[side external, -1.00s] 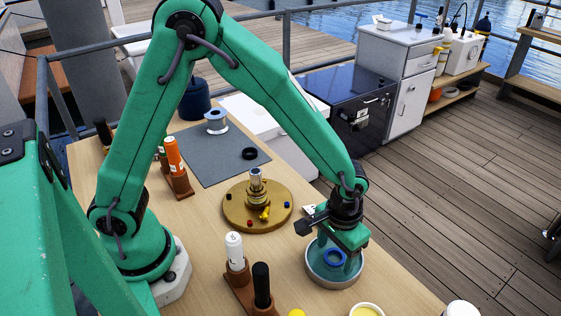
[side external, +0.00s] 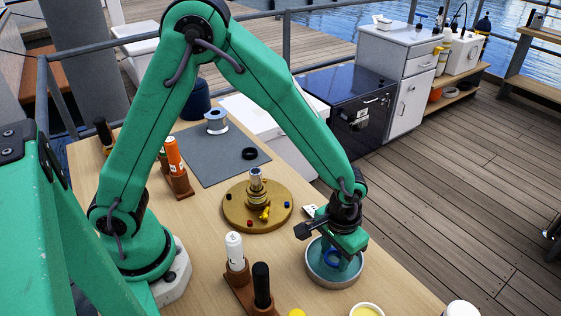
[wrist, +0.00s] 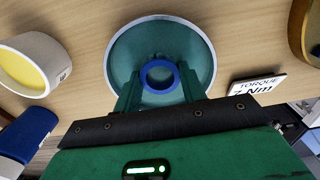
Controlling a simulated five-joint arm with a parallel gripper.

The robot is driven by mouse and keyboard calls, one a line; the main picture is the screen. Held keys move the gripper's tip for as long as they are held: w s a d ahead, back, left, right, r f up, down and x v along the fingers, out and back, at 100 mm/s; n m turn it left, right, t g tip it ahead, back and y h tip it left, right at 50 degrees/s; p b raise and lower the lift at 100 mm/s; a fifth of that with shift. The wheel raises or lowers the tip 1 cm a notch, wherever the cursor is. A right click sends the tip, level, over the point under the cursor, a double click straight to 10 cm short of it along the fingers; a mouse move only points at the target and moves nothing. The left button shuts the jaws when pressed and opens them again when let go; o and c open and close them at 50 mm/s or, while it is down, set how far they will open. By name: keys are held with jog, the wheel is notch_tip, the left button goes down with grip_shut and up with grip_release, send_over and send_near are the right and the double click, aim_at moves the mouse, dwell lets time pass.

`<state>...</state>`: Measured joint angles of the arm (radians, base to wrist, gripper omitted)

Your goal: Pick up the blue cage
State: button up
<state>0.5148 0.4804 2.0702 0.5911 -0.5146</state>
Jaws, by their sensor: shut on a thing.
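The blue cage (wrist: 159,76) is a small ring in the round metal dish (wrist: 205,50) with a teal inside. In the wrist view it sits between the two green fingers of my gripper (wrist: 160,88), which is shut on it. In the side view my gripper (side external: 334,256) reaches down into the dish (side external: 322,279), and the blue cage (side external: 331,258) shows partly, the rest hidden by the fingers. I cannot tell whether the cage touches the dish floor.
A round brass fixture (side external: 240,212) with a central post stands left of the dish. A white and a black marker-like bottle stand in a brown holder (side external: 240,290). A cup with yellow contents (wrist: 30,65) and a torque card (wrist: 255,88) are close to the dish.

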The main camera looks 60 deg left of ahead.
jog(key=shift+r, duration=0.15)
jog(key=shift+r, duration=0.9)
notch_tip(320, 180, up, 2)
jog(key=shift+s+d+r, duration=0.1)
jog(key=shift+r, duration=0.1)
jog(key=s+d+r, duration=0.5)
jog(key=s+r, duration=0.1)
jog(key=s, duration=0.4)
jog(key=shift+d+r, duration=0.25)
jog(key=shift+d, duration=0.05)
